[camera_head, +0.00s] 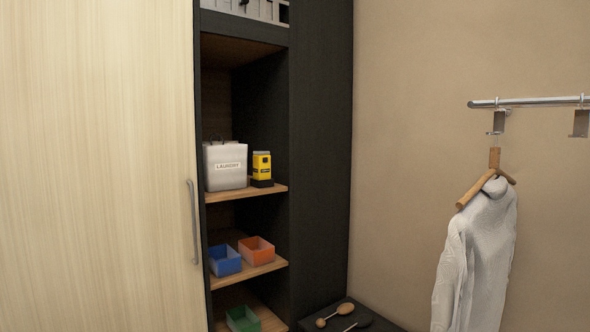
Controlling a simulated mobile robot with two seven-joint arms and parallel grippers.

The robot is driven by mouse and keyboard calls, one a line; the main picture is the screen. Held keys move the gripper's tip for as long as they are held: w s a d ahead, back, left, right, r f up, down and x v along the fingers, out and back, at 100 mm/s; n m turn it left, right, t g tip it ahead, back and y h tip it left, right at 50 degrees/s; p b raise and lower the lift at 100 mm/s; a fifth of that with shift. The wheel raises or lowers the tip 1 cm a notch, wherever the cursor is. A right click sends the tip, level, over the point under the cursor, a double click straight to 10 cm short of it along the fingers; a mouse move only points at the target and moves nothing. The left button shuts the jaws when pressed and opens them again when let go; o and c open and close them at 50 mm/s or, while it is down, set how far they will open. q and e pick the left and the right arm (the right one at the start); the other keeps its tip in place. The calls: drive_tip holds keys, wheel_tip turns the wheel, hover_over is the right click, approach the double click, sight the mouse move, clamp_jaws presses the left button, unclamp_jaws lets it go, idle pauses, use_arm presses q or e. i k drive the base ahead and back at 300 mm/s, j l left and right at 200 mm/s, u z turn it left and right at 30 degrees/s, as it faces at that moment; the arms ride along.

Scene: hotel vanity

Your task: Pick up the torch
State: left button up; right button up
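A yellow and black upright device (262,167), which looks like the torch, stands on a dark base on the upper wooden shelf (250,193) of the open cabinet. It stands to the right of a white laundry bag. Neither of my grippers shows in the head view, so nothing is seen near the device.
The white laundry bag (225,166) is close beside the device. Blue (224,261), orange (257,250) and green (243,319) boxes sit on lower shelves. A wooden door (97,180) with a handle covers the left. A white garment (478,255) hangs from a rail (540,101) at right.

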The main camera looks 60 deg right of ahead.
sight(261, 171)
drive_tip(key=z, duration=1.7)
drive_tip(key=i+j+u, duration=0.1)
drive_tip(key=i, duration=0.3)
drive_tip(key=i+j+u, duration=0.1)
drive_tip(key=i, duration=0.25)
